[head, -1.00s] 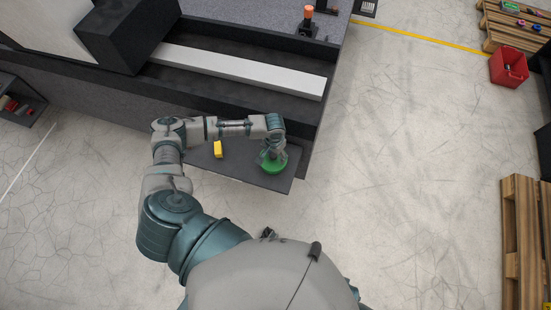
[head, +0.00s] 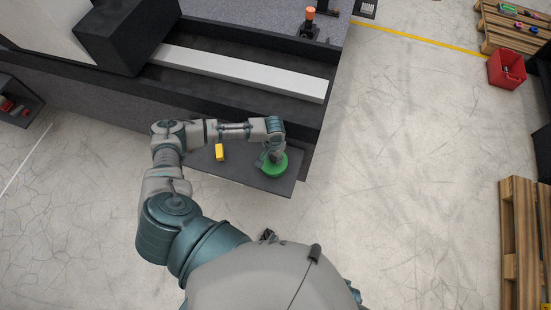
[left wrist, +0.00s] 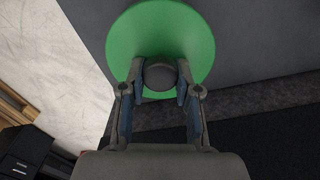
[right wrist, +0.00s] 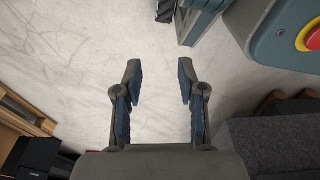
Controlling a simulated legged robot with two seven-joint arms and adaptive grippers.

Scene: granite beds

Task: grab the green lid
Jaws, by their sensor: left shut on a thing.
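The green lid (head: 277,168) is a round disc near the right end of the dark grey shelf (head: 240,172). In the left wrist view the green lid (left wrist: 160,28) has a dark round knob (left wrist: 160,76) at its near side. My left gripper (left wrist: 161,76) is shut on this knob, one finger on each side. In the head view my left gripper (head: 274,156) comes down onto the lid and hides part of it. I cannot tell whether the lid is touching the shelf. My right gripper (right wrist: 160,78) is open and empty above the pale floor in the right wrist view.
A yellow block (head: 220,152) sits on the shelf left of the lid. Behind it is the granite bed with a long pale bar (head: 240,72). A red bin (head: 506,68) and wooden pallets stand at the right. The floor between is clear.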

